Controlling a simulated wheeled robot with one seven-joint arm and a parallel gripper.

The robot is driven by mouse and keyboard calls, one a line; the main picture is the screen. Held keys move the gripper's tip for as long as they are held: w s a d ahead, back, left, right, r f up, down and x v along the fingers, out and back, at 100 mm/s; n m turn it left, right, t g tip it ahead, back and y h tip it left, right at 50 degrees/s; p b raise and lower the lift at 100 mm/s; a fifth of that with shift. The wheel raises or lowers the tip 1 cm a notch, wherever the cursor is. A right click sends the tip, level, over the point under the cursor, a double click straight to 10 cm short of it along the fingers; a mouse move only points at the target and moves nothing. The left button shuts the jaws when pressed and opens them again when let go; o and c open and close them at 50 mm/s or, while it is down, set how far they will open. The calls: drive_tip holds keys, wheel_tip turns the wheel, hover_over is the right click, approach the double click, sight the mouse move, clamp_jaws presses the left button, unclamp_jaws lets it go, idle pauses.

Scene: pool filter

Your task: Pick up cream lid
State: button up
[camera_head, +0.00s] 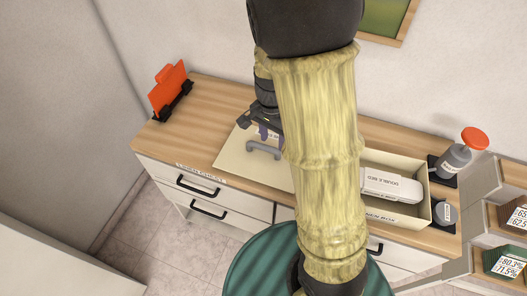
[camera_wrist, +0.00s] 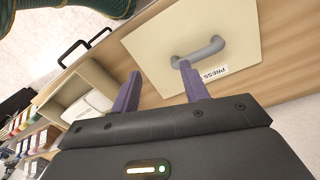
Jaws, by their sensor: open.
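The cream lid (camera_head: 235,158) is a flat panel with a grey arched handle (camera_head: 263,150). It lies on the wooden counter, left of an open cream box, and my arm hides its right part in the head view. In the wrist view the lid (camera_wrist: 150,48) and its handle (camera_wrist: 200,49) show clearly. My gripper (camera_head: 266,130) is above the lid close to the handle. In the wrist view my gripper (camera_wrist: 160,72) has its two purple fingers apart, the right fingertip overlapping the handle's near end and nothing held between them. Contact cannot be told.
The open cream box (camera_head: 432,189) holds a white package labelled "DOUBLE BED" (camera_head: 385,185). A grey dispenser with a red top (camera_head: 458,155) stands to its right. A red board in a black holder (camera_head: 168,90) stands at the counter's far left. Drawers with black handles (camera_head: 200,185) are below.

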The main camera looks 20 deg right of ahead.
sight(262, 146)
drive_tip(key=w+a+r+m+g+h+p, duration=0.2)
drive_tip(key=w+a+m, duration=0.4)
drive_tip(key=w+m, duration=0.5)
drive_tip(key=m+h+p, duration=0.1)
drive_tip(key=m, duration=0.2)
drive_tip(key=shift+a+r+m+h, duration=0.25)
drive_tip(key=shift+r+m+h, duration=0.05)
drive_tip(key=shift+r, duration=0.05)
drive_tip(key=p+x, duration=0.2)
drive_tip(key=x, duration=1)
drive_tip(key=shift+f, duration=0.15)
drive_tip(key=shift+f+p, duration=0.1)
drive_tip(key=shift+p, duration=0.2)
